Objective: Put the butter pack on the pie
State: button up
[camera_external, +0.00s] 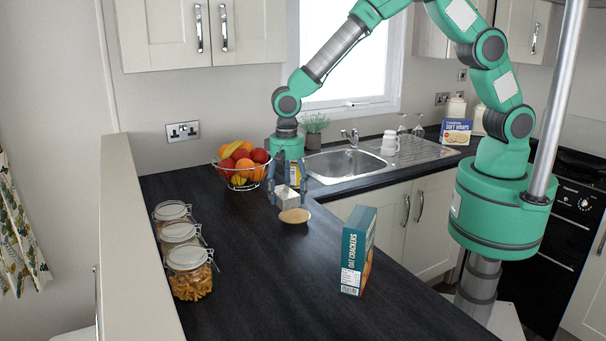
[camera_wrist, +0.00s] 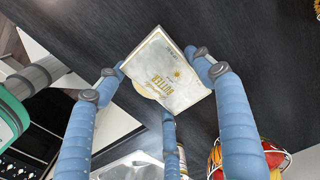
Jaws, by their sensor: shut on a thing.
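The butter pack (camera_external: 286,196) is a small white box with gold lettering; its printed face shows in the wrist view (camera_wrist: 172,72). My gripper (camera_external: 287,183) is shut on the butter pack, with its blue fingers around the sides of the pack. The pie (camera_external: 295,216) is a small round tan thing on the dark counter, just below and slightly right of the pack in the external view. The gap between pack and pie is hard to judge.
A wire fruit bowl (camera_external: 240,185) stands left of my gripper. A yellow-labelled container (camera_external: 297,172) is close behind it, partly hidden. Several pasta jars (camera_external: 190,275) line the left edge. An oat crackers box (camera_external: 357,250) stands at the right. The counter's front middle is clear.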

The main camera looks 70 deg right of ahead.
jog(key=s+d+f, duration=0.1)
jog(key=s+d, duration=1)
jog(key=s, duration=0.5)
jog(key=shift+s+d+f+m+b, duration=0.2)
jog(key=shift+s+m+b, duration=0.1)
jog(key=shift+b, duration=0.15)
jog(key=shift+w, duration=0.15)
send_over(298, 212)
jog(key=shift+w+f, duration=0.1)
jog(key=shift+f, duration=0.65)
jog(key=shift+f+p, duration=0.3)
jog(key=shift+f, duration=1.45)
jog(key=shift+f, duration=0.1)
jog(key=o, duration=1.4)
jog(key=shift+c, duration=0.2)
